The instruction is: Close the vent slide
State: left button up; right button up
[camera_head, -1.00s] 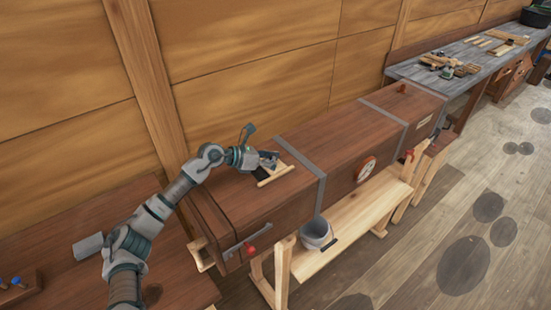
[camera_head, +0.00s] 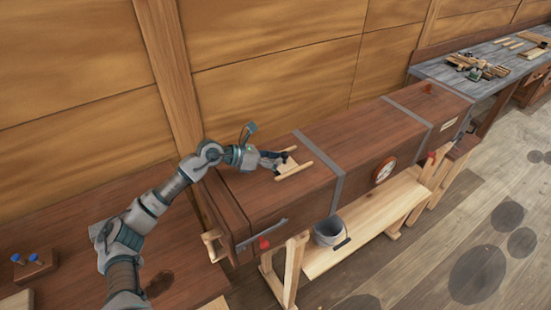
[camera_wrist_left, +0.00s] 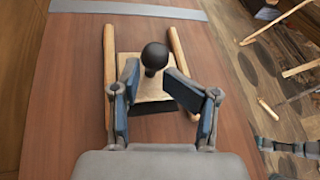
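The vent slide (camera_wrist_left: 152,88) is a pale wooden plate with a round black knob (camera_wrist_left: 154,57), set between two wooden rails (camera_wrist_left: 110,65) on top of the long brown box (camera_head: 370,139). A dark opening (camera_wrist_left: 160,108) shows at the plate's near edge in the left wrist view. My left gripper (camera_wrist_left: 152,74) is over the slide, its two blue-grey fingers spread, one on each side just short of the knob. No firm grip on the knob shows. In the head view my left gripper (camera_head: 282,157) is at the rails. My right gripper is not seen.
A grey bucket (camera_head: 330,232) stands on the shelf below. A tool-covered workbench (camera_head: 440,72) is at the far right. The wooden wall is close behind.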

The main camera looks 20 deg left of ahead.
pick_arm(q)
jog(key=shift+a, duration=0.15)
dwell(0.3)
jog(key=shift+s+a+r, duration=0.2)
jog(key=shift+a, duration=0.3)
jog(key=v, duration=1.1)
